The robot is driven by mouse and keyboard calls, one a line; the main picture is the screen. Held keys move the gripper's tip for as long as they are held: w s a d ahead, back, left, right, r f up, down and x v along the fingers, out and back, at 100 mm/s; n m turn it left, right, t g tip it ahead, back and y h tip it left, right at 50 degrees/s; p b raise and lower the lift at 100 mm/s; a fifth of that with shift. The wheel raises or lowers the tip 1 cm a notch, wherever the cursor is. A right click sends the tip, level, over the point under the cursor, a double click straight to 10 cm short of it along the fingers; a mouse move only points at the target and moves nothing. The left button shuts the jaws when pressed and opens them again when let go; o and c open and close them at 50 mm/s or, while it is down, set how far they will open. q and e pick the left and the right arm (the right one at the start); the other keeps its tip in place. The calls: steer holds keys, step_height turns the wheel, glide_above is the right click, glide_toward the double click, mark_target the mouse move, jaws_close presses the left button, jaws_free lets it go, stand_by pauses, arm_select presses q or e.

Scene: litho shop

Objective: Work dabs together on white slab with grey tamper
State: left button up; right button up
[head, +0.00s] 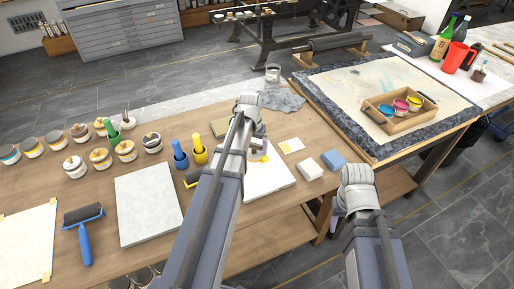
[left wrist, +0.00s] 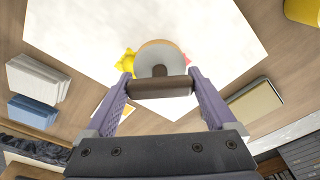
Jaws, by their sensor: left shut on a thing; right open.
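The white slab (head: 271,181) lies on the wooden bench, partly hidden by my left arm in the head view. It fills much of the left wrist view (left wrist: 90,35). My left gripper (left wrist: 160,88) is shut on the brown handle of the grey tamper (left wrist: 158,60), whose round disc is over the slab. A yellow dab (left wrist: 126,62) shows at the disc's left edge and a small pink-red dab (left wrist: 186,59) at its right edge; the rest is hidden under the disc. I cannot tell whether the disc touches the slab. My right gripper's fingers are out of view.
A white block (head: 309,172) and blue block (head: 333,159) lie right of the slab. Yellow (head: 199,152) and blue (head: 180,156) pots, a grey slab (head: 148,203), a blue-handled roller (head: 84,228) and several jars are left. A wooden tray (head: 399,118) of coloured pots stands right.

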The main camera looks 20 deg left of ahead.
arm_select(q)
steer(key=shift+s+a, duration=0.1)
steer(key=shift+a, duration=0.75)
steer(key=shift+d, duration=1.4)
steer(key=shift+d, duration=0.1)
steer(key=shift+w+d+f, duration=0.1)
steer(key=shift+d, duration=0.6)
steer(key=shift+w+d+f, duration=0.1)
steer(key=shift+d, duration=0.6)
steer(key=shift+a, duration=0.15)
